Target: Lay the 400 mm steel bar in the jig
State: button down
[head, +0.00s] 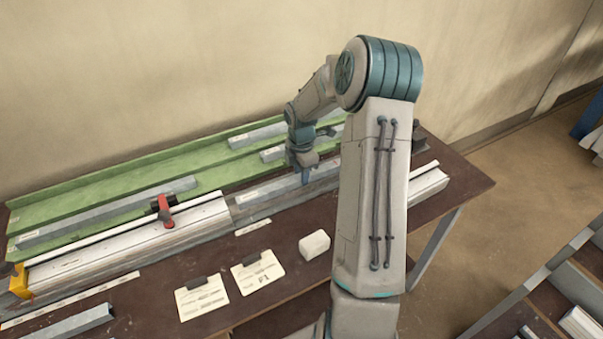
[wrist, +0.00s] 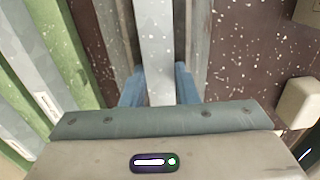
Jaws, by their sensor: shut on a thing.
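My gripper (head: 305,178) points down over the jig and is shut on a grey steel bar (head: 268,189). In the wrist view the bar (wrist: 155,50) runs up the picture between my two blue fingertips (wrist: 159,88). The jig (head: 130,243) is a long pale rail along the bench with a red clamp (head: 165,212) and a yellow end piece (head: 19,281). The held bar lines up with the grey middle stretch of the jig, right of the clamp. I cannot tell whether it rests there or is just above. My arm hides its right end; its length label is unreadable.
A green rack (head: 60,203) behind the jig holds several other grey bars (head: 110,211). In front lie two paper cards (head: 258,271) and a white block (head: 314,244). Another bar (head: 70,325) lies at the front left. A second bench (head: 560,290) stands at the lower right.

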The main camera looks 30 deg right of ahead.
jog(key=c, duration=1.2)
grip_release()
jog(key=shift+s+f, duration=0.25)
jog(key=shift+f, duration=0.25)
jog(key=shift+o, duration=0.4)
notch_tip(320, 180, up, 13)
jog(key=shift+w+r, duration=0.15)
jog(key=shift+w, duration=0.1)
jog(key=s+a+r+m+t, duration=0.1)
jog(key=s+a+r+m, duration=0.1)
jog(key=s+a+m, duration=0.3)
jog(key=s+a+r+m+t, duration=0.1)
jog(key=s+a+m, duration=0.4)
jog(key=s, duration=0.7)
jog(key=s+a+r+m, duration=0.3)
jog(key=s+a+m, duration=0.2)
jog(key=s+m, duration=0.3)
jog(key=shift+s+a+r+t, duration=0.15)
jog(key=shift+s+a+t, duration=0.25)
jog(key=shift+s, duration=0.05)
